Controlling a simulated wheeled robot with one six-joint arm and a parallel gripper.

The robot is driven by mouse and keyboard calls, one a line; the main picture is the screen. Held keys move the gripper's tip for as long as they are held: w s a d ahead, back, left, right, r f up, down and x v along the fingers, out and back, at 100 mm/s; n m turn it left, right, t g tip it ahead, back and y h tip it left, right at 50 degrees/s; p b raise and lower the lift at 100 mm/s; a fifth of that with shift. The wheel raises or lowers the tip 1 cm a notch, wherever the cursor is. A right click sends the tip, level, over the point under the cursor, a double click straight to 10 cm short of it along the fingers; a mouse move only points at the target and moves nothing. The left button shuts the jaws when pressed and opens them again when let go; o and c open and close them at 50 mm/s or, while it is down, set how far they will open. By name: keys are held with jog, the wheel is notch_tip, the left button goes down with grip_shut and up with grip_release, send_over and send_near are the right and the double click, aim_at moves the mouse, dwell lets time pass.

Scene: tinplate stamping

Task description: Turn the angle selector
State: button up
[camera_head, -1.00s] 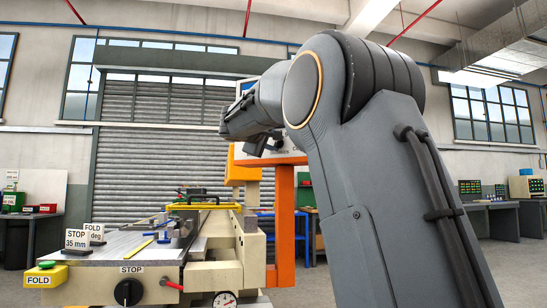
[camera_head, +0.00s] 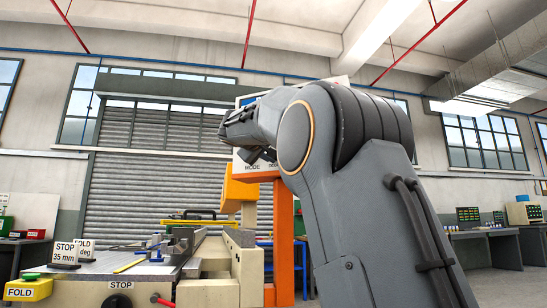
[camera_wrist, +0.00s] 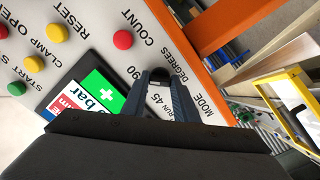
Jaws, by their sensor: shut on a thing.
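The angle selector is a small dark knob (camera_wrist: 161,74) on the light control panel (camera_wrist: 88,24) in the wrist view, below the DEGREES lettering with 90 and 45 printed near it. My gripper (camera_wrist: 164,84) has its two fingers on either side of the knob and is shut on it. The fingers hide most of the knob, so its pointer and exact setting cannot be told. In the head view my arm's end (camera_head: 240,126) is at the panel (camera_head: 262,168) on the orange post, and the knob is hidden.
Red, yellow and green buttons (camera_wrist: 123,40) sit on the panel beside my gripper, with a small screen (camera_wrist: 92,95) close by. An orange frame (camera_wrist: 195,75) edges the panel. A folding machine bed (camera_head: 130,268) with a STOP 35 mm sign (camera_head: 66,252) stands lower left in the head view.

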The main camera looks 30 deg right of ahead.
jog(key=o, duration=1.1)
jog(key=shift+c, duration=0.2)
jog(key=v, duration=0.7)
jog(key=shift+s+a, duration=0.25)
jog(key=shift+a, duration=0.1)
